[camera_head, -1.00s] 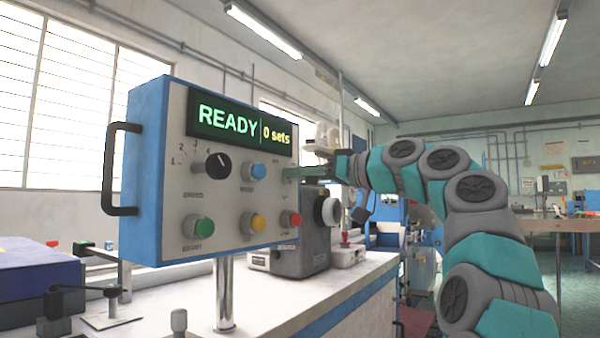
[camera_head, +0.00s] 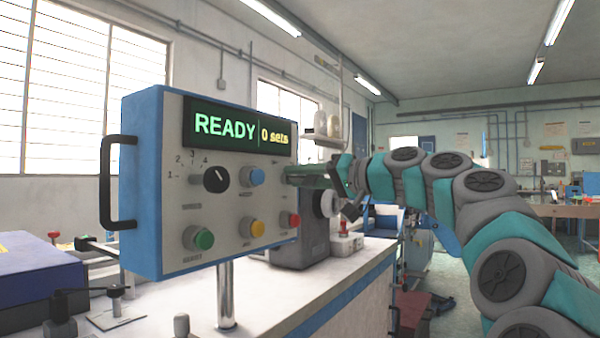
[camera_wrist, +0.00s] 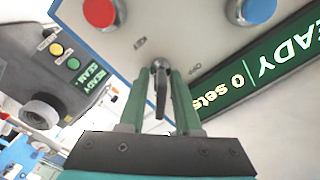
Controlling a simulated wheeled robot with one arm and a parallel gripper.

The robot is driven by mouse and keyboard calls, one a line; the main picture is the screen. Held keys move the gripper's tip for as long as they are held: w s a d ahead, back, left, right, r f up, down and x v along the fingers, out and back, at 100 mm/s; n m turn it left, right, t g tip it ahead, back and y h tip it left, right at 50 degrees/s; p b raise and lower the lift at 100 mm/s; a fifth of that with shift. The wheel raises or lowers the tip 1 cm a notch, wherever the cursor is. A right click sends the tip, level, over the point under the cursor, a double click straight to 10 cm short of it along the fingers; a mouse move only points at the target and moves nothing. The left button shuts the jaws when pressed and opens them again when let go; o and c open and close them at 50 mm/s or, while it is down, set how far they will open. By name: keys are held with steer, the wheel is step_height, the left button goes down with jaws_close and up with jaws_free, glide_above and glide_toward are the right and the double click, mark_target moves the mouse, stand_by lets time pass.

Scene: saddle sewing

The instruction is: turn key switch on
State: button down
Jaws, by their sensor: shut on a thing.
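The control panel (camera_head: 222,205) is a blue box with a pale face, and its green display (camera_head: 240,130) reads "READY | 0 sets". The key switch (camera_wrist: 160,92) shows in the wrist view as a dark metal key standing out from the panel face. My gripper (camera_wrist: 160,72) is closed around the key, one green finger on each side. In the head view my gripper (camera_head: 292,175) is at the panel's right edge, between the display and the red button (camera_head: 290,220). There the key is hidden by my fingers.
The panel carries a black dial (camera_head: 216,179), a blue button (camera_head: 251,177), a yellow button (camera_head: 252,229) and a green button (camera_head: 199,238). A grey machine (camera_head: 300,247) stands behind it on the white table (camera_head: 270,300). A blue box (camera_head: 40,285) lies at left.

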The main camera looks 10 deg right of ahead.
stand_by(0.4)
steer(key=c, duration=1)
jaws_free()
steer(key=shift+o, duration=0.2)
steer(key=shift+d, duration=0.1)
steer(key=v, duration=0.7)
steer(key=shift+s+d+b, duration=0.25)
steer(key=shift+s+b, duration=0.05)
steer(key=shift+b, duration=0.15)
steer(key=shift+s+d, duration=0.1)
